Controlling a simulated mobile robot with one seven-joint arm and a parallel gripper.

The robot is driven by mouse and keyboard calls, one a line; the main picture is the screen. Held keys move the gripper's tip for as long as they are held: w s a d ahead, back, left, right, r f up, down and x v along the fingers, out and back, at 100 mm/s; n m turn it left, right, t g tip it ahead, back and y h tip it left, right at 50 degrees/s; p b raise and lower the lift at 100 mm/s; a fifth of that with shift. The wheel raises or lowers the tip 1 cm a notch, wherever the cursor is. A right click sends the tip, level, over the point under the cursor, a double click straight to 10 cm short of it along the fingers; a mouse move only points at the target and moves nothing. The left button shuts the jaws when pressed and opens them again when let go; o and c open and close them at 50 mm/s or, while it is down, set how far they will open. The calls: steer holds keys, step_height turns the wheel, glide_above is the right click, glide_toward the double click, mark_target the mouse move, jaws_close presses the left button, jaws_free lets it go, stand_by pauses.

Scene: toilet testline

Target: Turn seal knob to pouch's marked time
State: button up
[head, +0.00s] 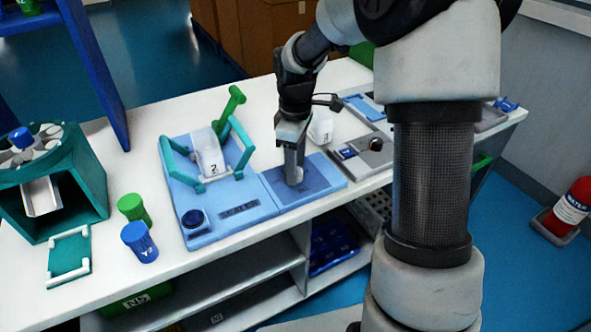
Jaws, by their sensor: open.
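A light-blue machine (170,165) stands on the white bench, with a raised green lever and teal bars. A dark blue round knob (193,218) sits at its front left corner, beside a dark label strip (239,208); I cannot read the strip or the knob's setting. A white pouch (210,158) marked "2" stands between the teal bars. My gripper (294,179) is open and points down over the blue plate (325,170) right of the machine, well away from the knob. I cannot tell if its fingertips touch the plate.
A white labelled item (320,128) stands behind my gripper. A grey unit with a black round knob (375,144) is to the right. A green jar (134,209), a blue jar (140,241) and a teal box (75,180) are left. A tall green lever (229,105) rises behind the pouch.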

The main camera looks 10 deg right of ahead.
steer(key=shift+f, duration=0.4)
steer(key=shift+c, duration=0.4)
steer(key=c, duration=1)
steer(key=shift+o, duration=0.2)
